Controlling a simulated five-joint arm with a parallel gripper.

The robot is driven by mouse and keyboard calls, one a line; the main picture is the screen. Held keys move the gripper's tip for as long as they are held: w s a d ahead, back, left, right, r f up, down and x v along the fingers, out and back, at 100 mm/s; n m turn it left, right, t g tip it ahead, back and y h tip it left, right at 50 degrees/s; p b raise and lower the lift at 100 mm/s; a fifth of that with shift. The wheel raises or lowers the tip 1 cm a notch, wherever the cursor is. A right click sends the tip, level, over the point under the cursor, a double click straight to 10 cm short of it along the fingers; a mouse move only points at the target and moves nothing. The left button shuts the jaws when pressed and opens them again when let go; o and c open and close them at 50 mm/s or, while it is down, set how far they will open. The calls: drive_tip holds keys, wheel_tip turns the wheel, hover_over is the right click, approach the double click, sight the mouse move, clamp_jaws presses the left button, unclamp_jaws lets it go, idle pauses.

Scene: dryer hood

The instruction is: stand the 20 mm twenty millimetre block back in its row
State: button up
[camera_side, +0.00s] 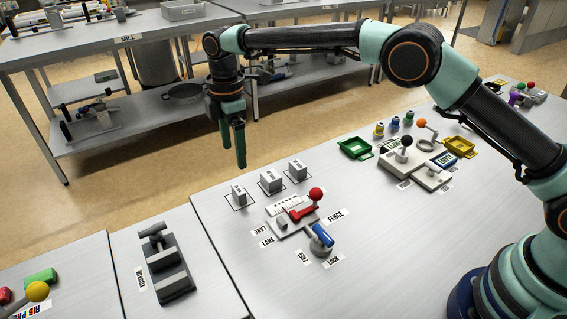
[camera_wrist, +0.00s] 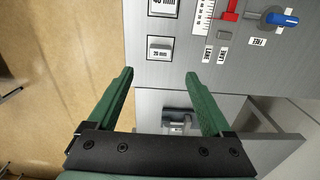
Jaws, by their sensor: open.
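The 20 mm block (camera_side: 239,195) is the small pale block at the near left end of a row of three, on a dark-outlined mark near the table's far-left edge. It looks upright. In the wrist view the 20 mm block (camera_wrist: 160,47) shows its label, just beyond the fingertips and roughly centred between them. My gripper (camera_side: 233,157) points down with its green fingers above and behind the block, apart from it. In the wrist view my gripper (camera_wrist: 159,75) is open and empty.
The 40 mm block (camera_side: 270,180) and another block (camera_side: 298,169) stand in the row. A fence fixture with a red knob (camera_side: 316,194) and a blue-handled lock (camera_side: 322,238) are in front. A green tray (camera_side: 355,148) lies right. Bare table lies left of the row.

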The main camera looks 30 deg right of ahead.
drive_tip(key=s+d+r+m+t, duration=0.1)
drive_tip(key=s+d+r+m, duration=0.3)
drive_tip(key=d+r, duration=0.3)
drive_tip(key=s+d+r+m+t, duration=0.25)
drive_tip(key=d+r+m, duration=0.25)
drive_tip(key=d+r, duration=0.25)
drive_tip(key=s+d+f+m+t, duration=0.1)
drive_tip(key=s+d+m, duration=0.3)
drive_tip(key=s, duration=0.4)
drive_tip(key=s+d+f+m+t, duration=0.1)
drive_tip(key=s+d+m, duration=0.3)
drive_tip(key=s, duration=0.5)
drive_tip(key=shift+d+f+m, duration=0.2)
drive_tip(key=shift+d+m, duration=0.2)
drive_tip(key=shift+d, duration=0.5)
